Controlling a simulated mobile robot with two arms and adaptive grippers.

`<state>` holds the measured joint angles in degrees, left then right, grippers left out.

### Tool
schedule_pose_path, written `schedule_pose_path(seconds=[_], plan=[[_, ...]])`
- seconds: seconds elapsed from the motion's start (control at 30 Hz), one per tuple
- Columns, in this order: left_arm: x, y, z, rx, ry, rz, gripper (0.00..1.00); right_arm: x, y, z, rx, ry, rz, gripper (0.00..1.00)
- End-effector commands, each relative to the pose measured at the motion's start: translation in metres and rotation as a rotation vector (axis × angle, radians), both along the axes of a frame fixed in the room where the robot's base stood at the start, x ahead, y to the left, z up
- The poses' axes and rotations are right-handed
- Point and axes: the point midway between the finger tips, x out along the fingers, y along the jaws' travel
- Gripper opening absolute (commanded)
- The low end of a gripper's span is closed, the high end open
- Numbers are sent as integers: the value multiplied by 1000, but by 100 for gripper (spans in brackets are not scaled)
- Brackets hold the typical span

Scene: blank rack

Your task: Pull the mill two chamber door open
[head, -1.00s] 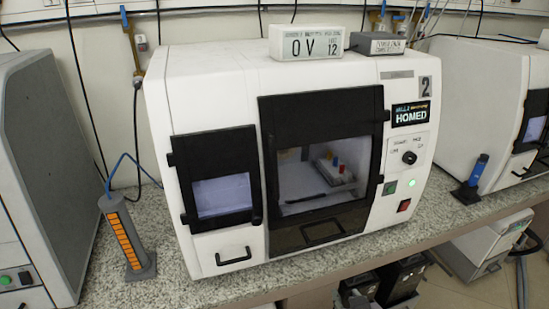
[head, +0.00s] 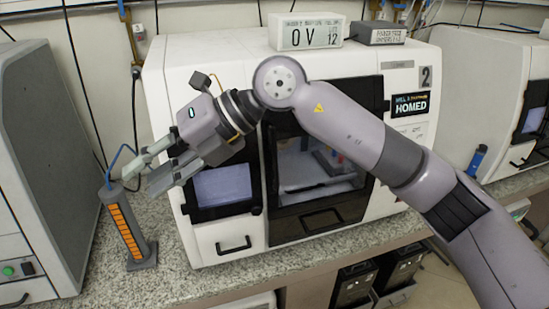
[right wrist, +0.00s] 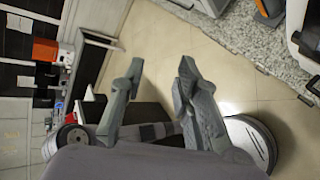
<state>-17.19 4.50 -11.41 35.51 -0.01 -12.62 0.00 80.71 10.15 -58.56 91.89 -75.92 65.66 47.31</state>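The white mill marked 2 (head: 407,75) stands on the speckled bench. Its large black-framed chamber door (head: 345,203) is shut. A window shows a lit chamber with small coloured items inside, partly hidden by my right arm. A smaller black-framed window (head: 225,187) is at the mill's left. My right gripper (head: 143,173) is in front of the mill's upper left, pointing left, with its fingers apart and nothing between them. The right wrist view also shows its two spread fingers (right wrist: 158,80) over open floor. My left gripper is not in view.
An orange-striped grey cylinder (head: 126,230) stands on the bench left of the mill, below my right gripper. A grey machine (head: 45,170) is at the far left, another white one (head: 480,85) at the right. Two boxes, one marked OV 12 (head: 306,33), sit on the mill.

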Motion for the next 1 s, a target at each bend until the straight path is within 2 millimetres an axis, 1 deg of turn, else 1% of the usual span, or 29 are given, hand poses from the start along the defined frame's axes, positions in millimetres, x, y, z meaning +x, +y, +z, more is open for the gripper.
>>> schedule_pose_path(seconds=[0.03, 0.07, 0.1, 0.17, 0.2, 0.3, 0.4, 0.47, 0.53, 0.67, 0.77, 1.0], plan=[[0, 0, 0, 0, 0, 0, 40, 21, -18, -3, -162, -87, -49, 30], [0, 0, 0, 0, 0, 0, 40, 33, -31, -5, -256, -127, -83, 30], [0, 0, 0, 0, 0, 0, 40, 49, -49, -5, -376, -175, -138, 30], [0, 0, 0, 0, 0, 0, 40, 71, -80, 2, -535, -237, -229, 30], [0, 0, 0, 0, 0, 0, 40, 83, -100, 9, -626, -269, -292, 30], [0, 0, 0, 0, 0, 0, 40, 103, -142, 33, -798, -325, -435, 30], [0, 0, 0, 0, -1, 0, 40, 111, -168, 50, -894, -351, -527, 30], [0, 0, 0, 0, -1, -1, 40, 113, -176, 55, -924, -357, -558, 30], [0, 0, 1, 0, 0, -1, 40, 115, -180, 54, -937, -358, -571, 30], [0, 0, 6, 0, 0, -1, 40, 120, -180, 41, -940, -356, -568, 30], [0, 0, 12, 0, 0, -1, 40, 127, -180, 24, -939, -355, -566, 30], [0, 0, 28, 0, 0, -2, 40, 147, -179, -25, -938, -354, -563, 30]])
